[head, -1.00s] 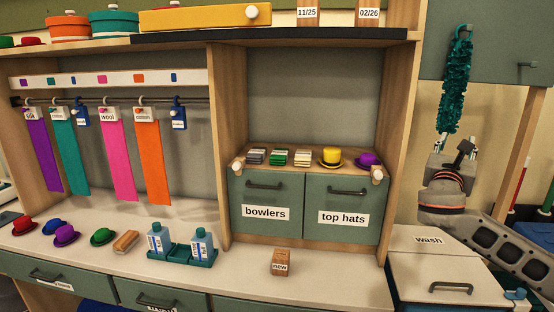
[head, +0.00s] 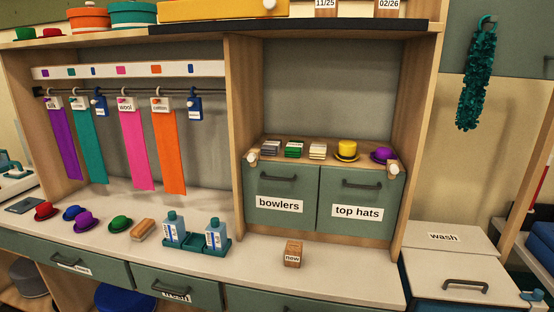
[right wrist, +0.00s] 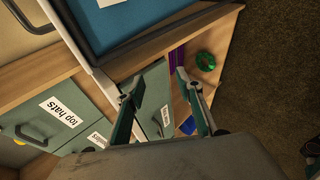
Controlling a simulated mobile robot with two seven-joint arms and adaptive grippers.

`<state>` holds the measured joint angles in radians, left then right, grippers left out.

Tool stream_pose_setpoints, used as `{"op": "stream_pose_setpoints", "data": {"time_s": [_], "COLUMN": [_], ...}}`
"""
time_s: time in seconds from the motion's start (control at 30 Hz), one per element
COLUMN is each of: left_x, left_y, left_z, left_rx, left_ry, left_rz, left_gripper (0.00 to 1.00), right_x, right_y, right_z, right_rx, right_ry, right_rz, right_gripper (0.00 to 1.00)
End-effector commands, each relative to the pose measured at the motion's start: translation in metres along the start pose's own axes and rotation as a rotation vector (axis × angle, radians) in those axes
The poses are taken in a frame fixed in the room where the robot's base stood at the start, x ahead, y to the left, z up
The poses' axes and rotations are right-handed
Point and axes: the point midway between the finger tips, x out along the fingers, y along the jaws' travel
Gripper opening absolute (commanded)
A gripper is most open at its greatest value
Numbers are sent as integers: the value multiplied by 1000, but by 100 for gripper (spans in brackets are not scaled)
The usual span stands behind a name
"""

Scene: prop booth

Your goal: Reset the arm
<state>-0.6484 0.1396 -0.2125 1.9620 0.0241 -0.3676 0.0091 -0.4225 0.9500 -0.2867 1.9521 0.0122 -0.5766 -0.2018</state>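My right gripper (right wrist: 160,85) shows in the right wrist view, its two fingers spread apart with nothing between them. Behind the fingers, in a turned view, are the wooden cabinet side and a green drawer front (right wrist: 152,98). Neither arm shows in the head view. My left gripper is in no view. A teal garland (head: 474,85) hangs from a hook on the green panel at the right of the head view, with no gripper at it.
The counter holds small hats (head: 83,222), a brush (head: 143,230), two bottles in a teal tray (head: 195,247) and a wooden block labelled "new" (head: 292,255). The "wash" bin (head: 448,238) stands at the right. Colored scarves (head: 132,150) hang at the left.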

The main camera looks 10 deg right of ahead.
Motion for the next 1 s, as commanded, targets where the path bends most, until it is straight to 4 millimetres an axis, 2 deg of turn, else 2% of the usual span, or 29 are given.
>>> {"op": "stream_pose_setpoints", "data": {"time_s": [0.03, 0.1, 0.3, 0.33, 0.57, 0.77, 1.0], "left_x": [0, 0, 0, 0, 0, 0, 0], "left_y": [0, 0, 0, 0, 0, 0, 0], "left_z": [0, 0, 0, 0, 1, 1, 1], "left_rx": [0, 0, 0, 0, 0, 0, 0], "left_ry": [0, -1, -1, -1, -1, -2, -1], "left_rz": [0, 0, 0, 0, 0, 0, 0], "left_gripper": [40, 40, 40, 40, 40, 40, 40], "right_x": [-7, -16, -42, -46, -40, -38, -35], "right_y": [-19, -39, -86, -93, -110, -127, -136], "right_z": [-1, -4, -11, -12, -53, -101, -178], "right_rx": [56, 135, 340, 371, 528, 710, 991], "right_ry": [19, 44, 97, 105, 120, 137, 162], "right_rz": [-27, -54, -130, -141, -116, -100, -74], "right_gripper": [36, 36, 36, 36, 36, 36, 36]}}
